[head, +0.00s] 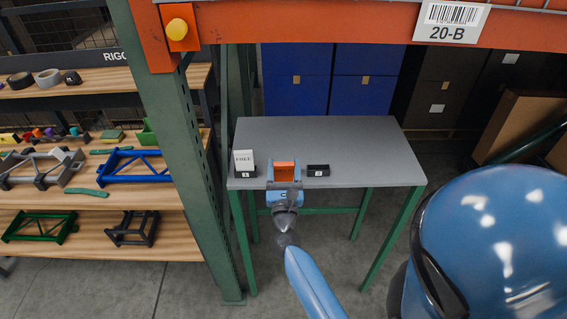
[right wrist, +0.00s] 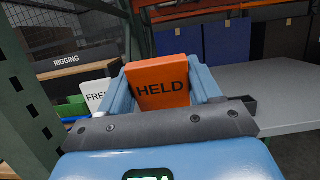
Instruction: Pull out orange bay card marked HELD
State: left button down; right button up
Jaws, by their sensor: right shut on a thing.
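The orange bay card (head: 284,170), marked HELD, is upright at the front edge of the grey table. It fills the middle of the right wrist view (right wrist: 160,84), tilted slightly. My right gripper (head: 284,187) is shut on it, with one blue finger at each side of the card in the wrist view. The card's lower edge is hidden behind the gripper, so I cannot tell whether it still sits in a holder. A white card marked FREE (head: 244,160) stands in a black holder to its left. My left gripper is not in view.
A black holder (head: 318,170) without a card is right of the orange card. The grey table (head: 330,140) is clear behind. A green rack post (head: 185,150) rises at the left, and an orange beam (head: 330,22) crosses above.

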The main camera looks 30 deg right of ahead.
jog(key=shift+b+v, duration=0.55)
jog(key=shift+v, duration=1.9)
